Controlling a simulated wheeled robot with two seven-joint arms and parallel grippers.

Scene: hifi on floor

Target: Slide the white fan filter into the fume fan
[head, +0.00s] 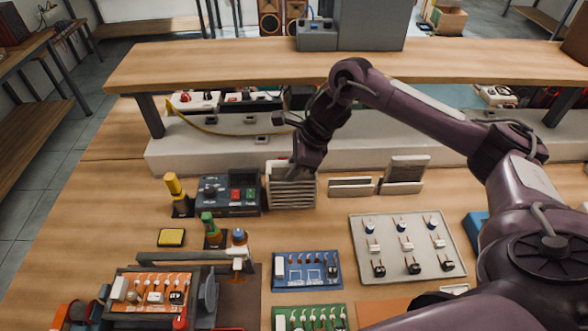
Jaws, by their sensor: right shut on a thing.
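The fume fan looks to be the beige slatted box (291,193) standing upright on the bench, just right of the dark control unit. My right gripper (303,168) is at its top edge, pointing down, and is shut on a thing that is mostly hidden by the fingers. A pale white edge (278,166), probably the white fan filter, shows at the top of the box beside the fingers. I cannot tell how deep it sits in the box. My left gripper is not in view.
Right of the box stand a low pale holder (351,187) and a holder with a grey panel (405,172). A dark control unit (229,196) is close on the left. A raised wooden shelf (450,64) runs behind. A component tray (408,247) and circuit boards lie in front.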

